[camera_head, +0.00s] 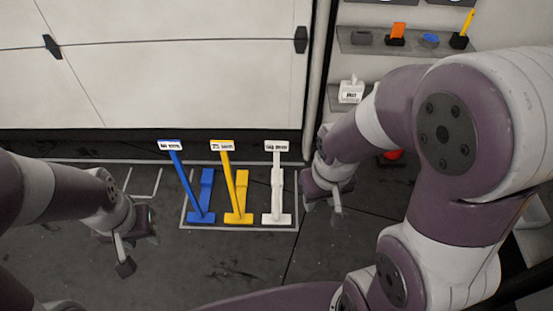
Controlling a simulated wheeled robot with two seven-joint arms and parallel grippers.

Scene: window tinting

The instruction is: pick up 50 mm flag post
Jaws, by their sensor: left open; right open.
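Three flag posts stand in a row inside a marked rectangle on the dark floor: a blue post (184,185), a yellow post (229,180) and a white post (277,170). Each has a white label plate on top and a foot at the bottom. The blue and yellow posts look tilted in the picture; the white one looks upright. The label print is too small to read surely, so I cannot tell which is 50 mm. My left gripper (127,248) is open and empty, left of the blue post. My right gripper (323,205) is open and empty, right of the white post.
A large pale panelled door (170,80) fills the back. At the upper right, a shelf (365,47) holds small coloured tools, with a white tissue box (351,94) below it. A red object (391,157) lies partly behind my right arm. The floor before the posts is clear.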

